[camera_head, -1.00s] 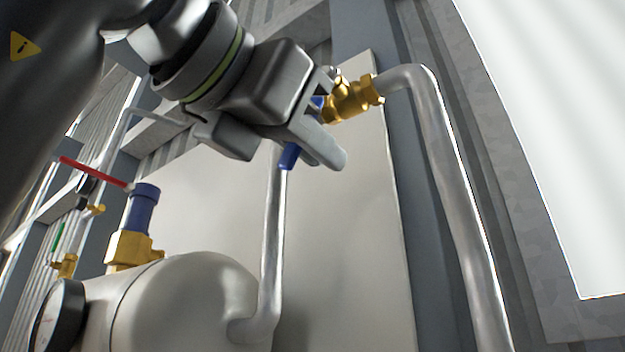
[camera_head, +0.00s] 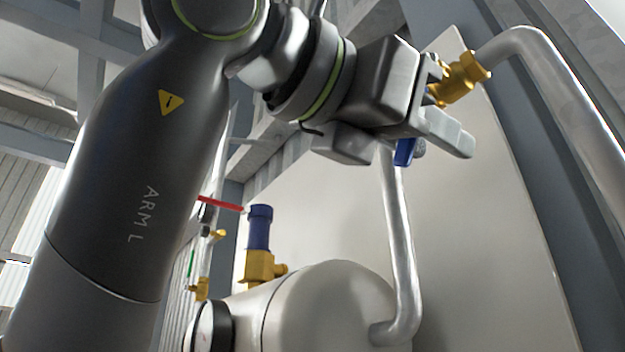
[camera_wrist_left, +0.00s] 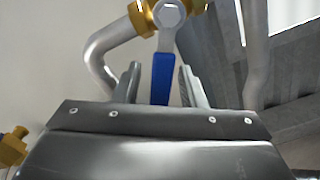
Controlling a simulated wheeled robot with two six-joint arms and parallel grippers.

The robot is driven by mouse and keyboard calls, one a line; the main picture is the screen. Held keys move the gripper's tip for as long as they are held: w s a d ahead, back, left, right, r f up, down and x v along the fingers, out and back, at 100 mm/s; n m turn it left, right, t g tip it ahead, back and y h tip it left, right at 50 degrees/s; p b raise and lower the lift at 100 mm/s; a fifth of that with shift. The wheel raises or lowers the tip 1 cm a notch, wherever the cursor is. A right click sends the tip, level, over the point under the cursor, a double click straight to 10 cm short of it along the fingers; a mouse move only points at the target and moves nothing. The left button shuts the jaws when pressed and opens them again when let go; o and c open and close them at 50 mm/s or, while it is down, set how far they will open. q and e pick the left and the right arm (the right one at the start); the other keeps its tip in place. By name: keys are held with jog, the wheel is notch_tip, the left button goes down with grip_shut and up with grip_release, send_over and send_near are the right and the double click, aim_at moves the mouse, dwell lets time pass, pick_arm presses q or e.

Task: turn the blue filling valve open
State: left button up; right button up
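The blue valve handle (camera_wrist_left: 162,78) hangs from a bolt on the brass valve body (camera_wrist_left: 147,17) in the left wrist view. In the head view, the handle's lower end (camera_head: 404,152) shows below my left gripper, and brass fittings (camera_head: 462,78) show beyond it. My left gripper (camera_head: 442,105) is at the valve. In the left wrist view its two fingers (camera_wrist_left: 160,85) stand on either side of the blue handle, with gaps visible on both sides. The gripper is open around the handle. The upper handle is hidden in the head view. My right gripper is not in view.
A grey pipe (camera_head: 397,240) runs from the valve down to the pale tank (camera_head: 335,300). Another pipe (camera_head: 555,85) bends down at the right. A brass fitting with a blue cap (camera_head: 259,228) and a gauge (camera_head: 212,328) sit on the tank. A pale panel (camera_head: 480,230) stands behind.

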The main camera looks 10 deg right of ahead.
pick_arm(q)
jog(key=shift+a, duration=0.1)
jog(key=b+v, duration=0.6)
jog(key=v, duration=1.1)
jog(key=shift+s+a, duration=0.1)
dwell(5.0)
